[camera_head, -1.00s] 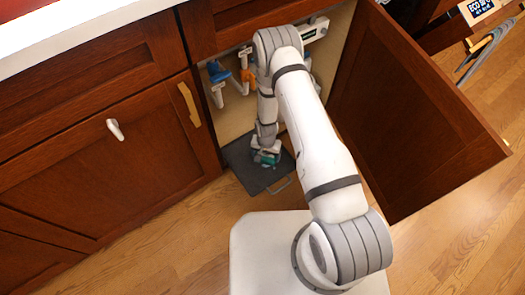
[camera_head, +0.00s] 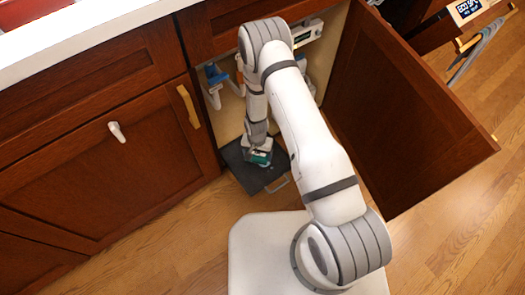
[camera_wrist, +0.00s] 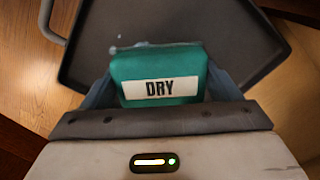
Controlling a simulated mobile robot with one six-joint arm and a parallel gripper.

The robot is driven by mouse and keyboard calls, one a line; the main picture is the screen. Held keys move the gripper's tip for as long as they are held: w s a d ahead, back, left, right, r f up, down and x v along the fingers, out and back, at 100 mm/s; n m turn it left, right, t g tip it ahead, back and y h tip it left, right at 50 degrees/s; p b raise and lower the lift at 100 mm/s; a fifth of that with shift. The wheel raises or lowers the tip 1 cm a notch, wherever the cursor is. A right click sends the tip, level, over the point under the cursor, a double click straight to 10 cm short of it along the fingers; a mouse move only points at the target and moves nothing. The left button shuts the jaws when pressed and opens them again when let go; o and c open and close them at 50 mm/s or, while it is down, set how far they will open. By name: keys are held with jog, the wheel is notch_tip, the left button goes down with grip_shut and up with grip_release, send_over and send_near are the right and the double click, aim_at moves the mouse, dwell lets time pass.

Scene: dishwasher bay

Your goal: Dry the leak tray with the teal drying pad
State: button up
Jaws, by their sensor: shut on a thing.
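The teal drying pad (camera_wrist: 160,68), labelled DRY, is between the two fingers of my gripper (camera_wrist: 160,87) in the wrist view. My gripper is shut on it. In the head view, my gripper (camera_head: 259,155) and the pad are low over the dark grey leak tray (camera_head: 249,177); contact with the tray is hard to tell. The tray (camera_wrist: 98,62) has a raised rim and a grey handle in the wrist view. A small pale, glossy streak, perhaps water, shows by the pad's far edge. The tray under the pad and gripper is hidden.
The tray sits at the mouth of an open cabinet, whose wooden door (camera_head: 400,115) stands open on the right. A blue-handled valve or fitting (camera_head: 215,74) and white pipes are inside, left of my arm. Wooden floor (camera_head: 150,250) is clear in front.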

jog(key=shift+d+r+p, duration=0.1)
jog(key=shift+r+p, duration=0.8)
jog(key=shift+r, duration=0.9)
